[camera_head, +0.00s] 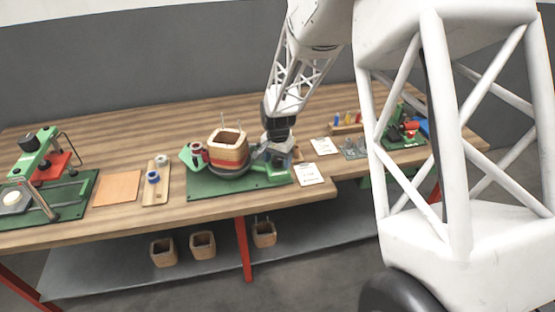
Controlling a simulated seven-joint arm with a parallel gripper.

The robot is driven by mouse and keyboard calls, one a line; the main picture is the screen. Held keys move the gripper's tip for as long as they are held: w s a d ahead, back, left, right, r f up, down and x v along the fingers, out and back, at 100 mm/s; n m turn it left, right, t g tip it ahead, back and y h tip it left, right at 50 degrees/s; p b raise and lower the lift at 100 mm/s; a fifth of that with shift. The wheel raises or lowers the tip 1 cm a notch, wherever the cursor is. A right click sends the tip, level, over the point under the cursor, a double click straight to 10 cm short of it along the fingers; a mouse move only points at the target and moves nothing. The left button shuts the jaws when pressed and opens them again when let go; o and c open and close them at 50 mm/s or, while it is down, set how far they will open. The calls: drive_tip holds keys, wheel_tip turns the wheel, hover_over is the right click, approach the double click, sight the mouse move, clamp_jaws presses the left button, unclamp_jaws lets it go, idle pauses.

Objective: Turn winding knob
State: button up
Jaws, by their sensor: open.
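The winding station stands mid-table on a green base plate (205,188). A square wooden coil former (228,152) with a red band sits on its dark round turntable. Two thin wires rise from the former. To its left is a green bracket with red spools (198,152). My gripper (276,146) points down just right of the former, over the green post at the station's right side. The winding knob cannot be picked out; it may be hidden behind my gripper. The fingers are small and dark, and whether they touch anything cannot be told.
A green press (35,155) stands at the far left, beside an orange-brown sheet (118,187) and a wooden strip with spools (156,186). White cards (309,174) lie right of the station. Several coil formers (203,244) sit on the lower shelf. My large white arm covers the right side.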

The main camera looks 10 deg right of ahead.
sight(278, 160)
drive_tip(key=shift+r, duration=0.15)
drive_tip(key=shift+r, duration=3.75)
drive_tip(key=shift+r, duration=0.1)
drive_tip(key=shift+s+r, duration=0.25)
drive_tip(key=shift+r, duration=0.05)
drive_tip(key=s+r+n+t, duration=0.1)
drive_tip(key=s+r, duration=0.4)
drive_tip(key=s, duration=0.7)
drive_tip(key=s+r+n, duration=0.4)
drive_tip(key=s+r, duration=0.1)
drive_tip(key=s, duration=0.8)
drive_tip(key=s+r+n+t, duration=0.1)
drive_tip(key=s+r, duration=0.4)
drive_tip(key=s, duration=0.7)
drive_tip(key=shift+s+r+n+t, duration=0.2)
drive_tip(key=shift+s+n+t, duration=0.15)
drive_tip(key=shift+n, duration=0.55)
drive_tip(key=shift+w, duration=0.1)
